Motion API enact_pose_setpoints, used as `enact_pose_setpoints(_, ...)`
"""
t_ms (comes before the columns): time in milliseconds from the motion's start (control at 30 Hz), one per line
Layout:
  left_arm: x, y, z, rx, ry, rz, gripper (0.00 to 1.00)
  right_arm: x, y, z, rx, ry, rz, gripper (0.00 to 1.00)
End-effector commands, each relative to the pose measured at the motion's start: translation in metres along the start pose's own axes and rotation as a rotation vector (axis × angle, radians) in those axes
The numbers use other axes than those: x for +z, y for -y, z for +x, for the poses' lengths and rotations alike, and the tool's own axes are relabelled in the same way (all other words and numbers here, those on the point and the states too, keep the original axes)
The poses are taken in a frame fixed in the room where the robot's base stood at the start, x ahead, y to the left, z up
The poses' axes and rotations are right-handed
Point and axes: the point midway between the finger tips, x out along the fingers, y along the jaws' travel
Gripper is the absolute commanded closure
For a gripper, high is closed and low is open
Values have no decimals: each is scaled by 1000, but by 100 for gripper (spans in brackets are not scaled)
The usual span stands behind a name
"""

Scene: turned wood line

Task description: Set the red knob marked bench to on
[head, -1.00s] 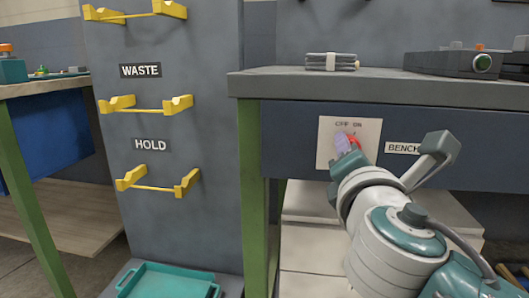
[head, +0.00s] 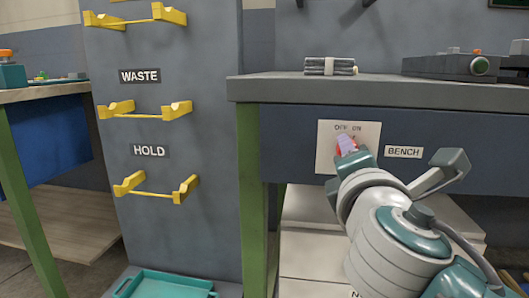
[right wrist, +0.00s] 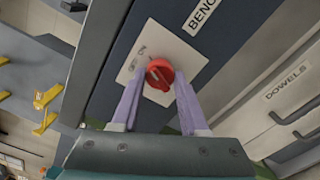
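The red knob (head: 340,152) sits on a pale switch plate (head: 326,132) on the bench front, marked OFF at left and ON at right. In the head view a finger of my right gripper (head: 347,145) covers most of the knob. The right wrist view shows the round knob (right wrist: 160,75) between the two pale purple fingertips of the right gripper (right wrist: 159,82), one on each side, close against its edges. Where the knob points is hard to read. My left gripper is out of view.
A BENCH label (head: 404,152) is right of the plate. The grey bench top (head: 300,88) overhangs above, carrying a bundle of rods (head: 330,66) and a dark box (head: 450,65). A drawer marked DOWELS (right wrist: 287,82) shows in the wrist view.

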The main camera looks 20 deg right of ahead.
Motion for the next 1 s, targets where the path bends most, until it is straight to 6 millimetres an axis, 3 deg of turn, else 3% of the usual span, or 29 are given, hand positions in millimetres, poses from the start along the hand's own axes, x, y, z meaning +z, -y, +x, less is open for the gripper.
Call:
enact_pose_setpoints(33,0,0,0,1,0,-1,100,0,0,0,0,1,3,52)
enact_pose_setpoints(267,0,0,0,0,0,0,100,0,0,0,0,0,1,26)
enact_pose_setpoints(567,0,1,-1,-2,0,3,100,0,0,-4,0,-1,0,26)
enact_pose_setpoints(1000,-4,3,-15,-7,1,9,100,0,0,-82,-3,-3,1,26)
